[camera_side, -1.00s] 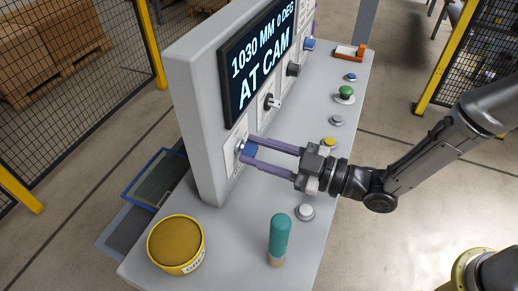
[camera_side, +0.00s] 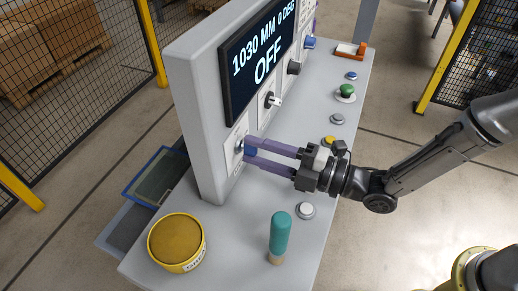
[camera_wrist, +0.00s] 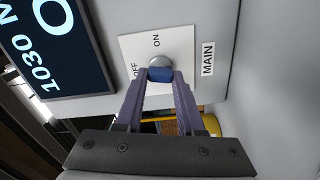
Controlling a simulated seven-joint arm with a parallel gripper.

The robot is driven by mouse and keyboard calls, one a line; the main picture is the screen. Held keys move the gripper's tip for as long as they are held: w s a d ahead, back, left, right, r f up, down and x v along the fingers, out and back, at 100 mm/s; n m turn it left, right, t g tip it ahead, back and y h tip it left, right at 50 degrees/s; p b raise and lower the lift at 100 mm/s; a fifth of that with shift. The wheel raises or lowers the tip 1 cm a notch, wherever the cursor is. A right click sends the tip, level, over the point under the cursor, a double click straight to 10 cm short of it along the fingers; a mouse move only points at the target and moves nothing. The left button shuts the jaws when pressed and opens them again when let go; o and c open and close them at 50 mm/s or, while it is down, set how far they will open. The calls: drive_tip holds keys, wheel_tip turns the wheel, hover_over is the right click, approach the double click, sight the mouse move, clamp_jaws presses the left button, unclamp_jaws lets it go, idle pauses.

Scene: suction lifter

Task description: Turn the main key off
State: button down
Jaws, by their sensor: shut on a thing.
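The main key has a blue head (camera_wrist: 160,75) set in a round silver lock on a white plate (camera_wrist: 128,46) marked ON and OFF. A MAIN label (camera_wrist: 208,58) is beside the plate. My gripper (camera_side: 247,151) is shut on the blue key head, one long purple finger on each side. In the wrist view the fingertips (camera_wrist: 160,79) meet the key's sides. In the side view the fingers partly cover the key. The display (camera_side: 260,62) reads 1030 MM 0 DEG and OFF.
Other panel knobs (camera_side: 272,100) sit right of the key. Below the panel, the desk holds a yellow tub (camera_side: 176,243), a teal-handled tool (camera_side: 279,238), a white button (camera_side: 306,210) and a green button (camera_side: 346,91).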

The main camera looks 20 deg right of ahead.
drive_tip(key=shift+n, duration=1.2)
drive_tip(key=shift+f, duration=0.1)
drive_tip(key=c, duration=0.5)
unclamp_jaws()
drive_tip(key=shift+d, duration=0.1)
drive_tip(key=v, duration=1.3)
drive_tip(key=shift+s+d, duration=0.2)
drive_tip(key=shift+s, duration=0.1)
